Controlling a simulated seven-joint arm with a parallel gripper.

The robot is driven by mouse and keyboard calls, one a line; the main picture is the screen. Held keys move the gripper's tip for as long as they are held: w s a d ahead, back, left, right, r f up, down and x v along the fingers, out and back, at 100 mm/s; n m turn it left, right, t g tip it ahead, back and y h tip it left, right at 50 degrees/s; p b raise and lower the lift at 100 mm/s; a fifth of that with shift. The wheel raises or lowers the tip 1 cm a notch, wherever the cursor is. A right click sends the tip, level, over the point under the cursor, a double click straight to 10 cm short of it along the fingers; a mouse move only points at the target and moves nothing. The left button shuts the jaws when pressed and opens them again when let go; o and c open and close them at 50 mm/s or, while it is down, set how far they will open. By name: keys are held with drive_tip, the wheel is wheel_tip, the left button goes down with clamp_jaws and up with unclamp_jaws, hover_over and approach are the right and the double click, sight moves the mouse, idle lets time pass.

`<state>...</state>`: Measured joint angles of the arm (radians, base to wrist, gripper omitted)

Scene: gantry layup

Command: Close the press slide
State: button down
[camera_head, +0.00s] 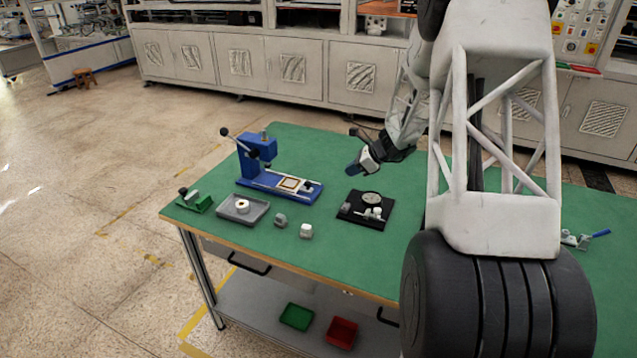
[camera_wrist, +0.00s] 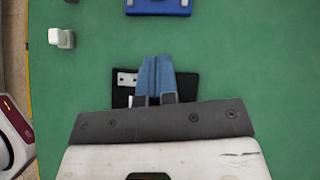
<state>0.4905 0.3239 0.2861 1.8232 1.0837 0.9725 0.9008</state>
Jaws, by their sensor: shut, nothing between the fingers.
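The blue press (camera_head: 256,152) stands at the back left of the green table, with a black-knobbed lever at its top left. Its slide (camera_head: 288,183) is a pale tray on the blue base, sticking out to the right of the press body. My gripper (camera_head: 353,168) is to the right of the slide, above the table and apart from it. In the wrist view my gripper (camera_wrist: 155,60) has its two blue fingers together with nothing between them. Only the end of the blue press base (camera_wrist: 158,6) shows at that view's top edge.
A black plate (camera_head: 362,222) with a round dial and small pale parts lies below my gripper.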

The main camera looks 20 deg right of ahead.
drive_tip(key=shift+a+f, duration=0.15)
drive_tip(key=x, duration=0.9)
drive_tip(key=shift+w+a+f, duration=0.1)
drive_tip(key=shift+w, duration=0.05)
drive_tip(key=a, duration=0.1)
drive_tip(key=w+a, duration=0.1)
drive_tip(key=shift+w+a, duration=0.25)
drive_tip(key=shift+w, duration=0.1)
drive_tip(key=shift+w+a+f, duration=0.1)
drive_tip(key=shift+w+a, duration=0.25)
drive_tip(key=shift+a, duration=0.15)
drive_tip(key=shift+a, duration=0.1)
drive_tip(key=shift+w+a, duration=0.2)
drive_tip(key=shift+w, duration=0.05)
approach(284, 182)
drive_tip(key=x, duration=0.4)
drive_tip(key=shift+w+a+f, duration=0.2)
drive_tip(key=shift+f, duration=0.05)
drive_tip(key=shift+a, duration=0.15)
